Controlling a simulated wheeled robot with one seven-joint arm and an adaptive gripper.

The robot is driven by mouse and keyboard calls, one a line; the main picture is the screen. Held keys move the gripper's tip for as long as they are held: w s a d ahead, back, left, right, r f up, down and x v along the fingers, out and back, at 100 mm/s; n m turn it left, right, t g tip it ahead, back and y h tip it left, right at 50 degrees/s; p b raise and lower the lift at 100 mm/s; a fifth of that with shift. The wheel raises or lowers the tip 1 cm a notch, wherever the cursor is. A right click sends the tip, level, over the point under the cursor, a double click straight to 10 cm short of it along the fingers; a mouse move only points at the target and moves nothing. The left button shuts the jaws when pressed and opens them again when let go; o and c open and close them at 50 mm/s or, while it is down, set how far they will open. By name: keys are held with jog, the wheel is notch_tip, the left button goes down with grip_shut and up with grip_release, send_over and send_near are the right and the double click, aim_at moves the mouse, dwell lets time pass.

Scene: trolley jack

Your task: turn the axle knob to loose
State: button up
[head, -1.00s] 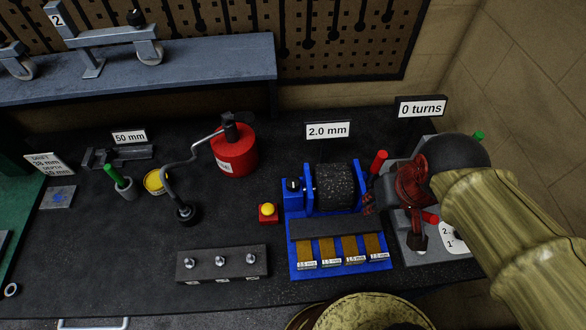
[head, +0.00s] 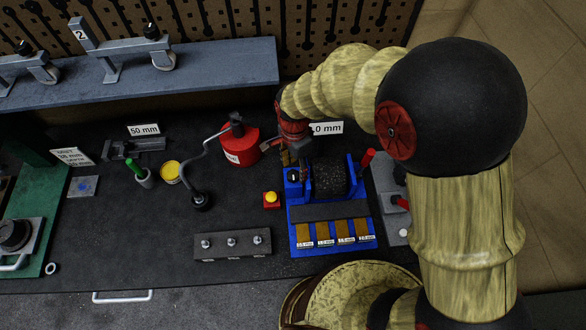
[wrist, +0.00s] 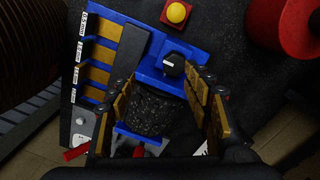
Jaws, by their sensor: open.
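A black knob (head: 293,176) with a white mark sits on the left upright of the blue drum stand (head: 297,213), beside a dark rough drum (head: 328,181). I take it as the axle knob; I read no label on it. The knob (wrist: 173,63) also shows in the wrist view, its white line toward the left. My gripper (head: 284,155) hangs behind and above the stand, apart from the knob. In the wrist view its jaws (wrist: 160,75) are open and empty, with the drum and knob seen between and beyond the fingers.
A yellow button on a red box (head: 272,199) is left of the stand. A grey fixture with red handles (head: 394,200) is at right. Free bench lies around the crank's base.

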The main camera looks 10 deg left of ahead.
aim_at(293, 174)
jog(key=shift+w+a+r+m, duration=0.2)
jog(key=shift+w+m, duration=0.15)
jog(key=shift+m, duration=0.15)
jog(key=shift+w+a+r+m, duration=0.1)
jog(key=shift+w+a+m, duration=0.1)
jog(key=shift+w+m, duration=0.25)
jog(key=shift+r+m+t, duration=0.1)
jog(key=shift+m+t, duration=0.2)
jog(key=shift+m, duration=0.85)
jog(key=shift+w+a+m, duration=0.1)
jog(key=shift+m, duration=0.4)
jog(key=shift+f+p, duration=0.3)
jog(key=shift+f, duration=3.6)
jog(key=shift+c, duration=0.4)
jog(key=c, duration=1.1)
